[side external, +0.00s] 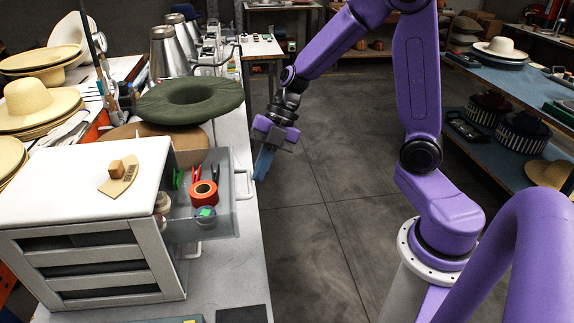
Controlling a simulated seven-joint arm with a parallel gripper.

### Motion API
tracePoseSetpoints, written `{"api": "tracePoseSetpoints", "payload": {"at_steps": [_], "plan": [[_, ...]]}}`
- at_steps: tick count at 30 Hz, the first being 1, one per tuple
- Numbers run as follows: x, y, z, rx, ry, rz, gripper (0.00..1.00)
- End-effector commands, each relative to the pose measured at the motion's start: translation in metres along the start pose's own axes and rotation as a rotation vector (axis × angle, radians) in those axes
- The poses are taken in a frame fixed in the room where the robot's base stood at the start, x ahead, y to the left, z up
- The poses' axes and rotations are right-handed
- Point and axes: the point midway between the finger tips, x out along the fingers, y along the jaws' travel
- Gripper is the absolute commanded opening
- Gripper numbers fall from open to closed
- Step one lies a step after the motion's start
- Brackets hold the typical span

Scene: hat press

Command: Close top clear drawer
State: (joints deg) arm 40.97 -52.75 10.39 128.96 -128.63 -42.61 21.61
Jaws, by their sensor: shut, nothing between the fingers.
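The top clear drawer (222,222) is pulled out to the right from the white cabinet (95,235). It is see-through and holds a roll of red tape (204,194), small red and green tools, and a few other small items. A handle shows at its right end, by the gripper. My gripper (263,168) points down at the right end of the drawer, close to the handle. Its fingers look blue and are shut with nothing between them. I cannot tell whether they touch the drawer.
A green hat (190,100) rests behind the drawer. Straw hats (38,103) and metal cones (169,52) crowd the table's left and back. The floor right of the table is clear.

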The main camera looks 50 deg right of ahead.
Motion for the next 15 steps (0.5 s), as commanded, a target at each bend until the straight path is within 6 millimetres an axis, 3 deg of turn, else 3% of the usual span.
{"api": "tracePoseSetpoints", "payload": {"at_steps": [6, 15], "plan": [[0.024, 0.051, 0.000, -0.003, 0.000, -0.001, 0.00], [0.049, 0.105, 0.002, 0.000, 0.000, 0.000, 0.00]]}}
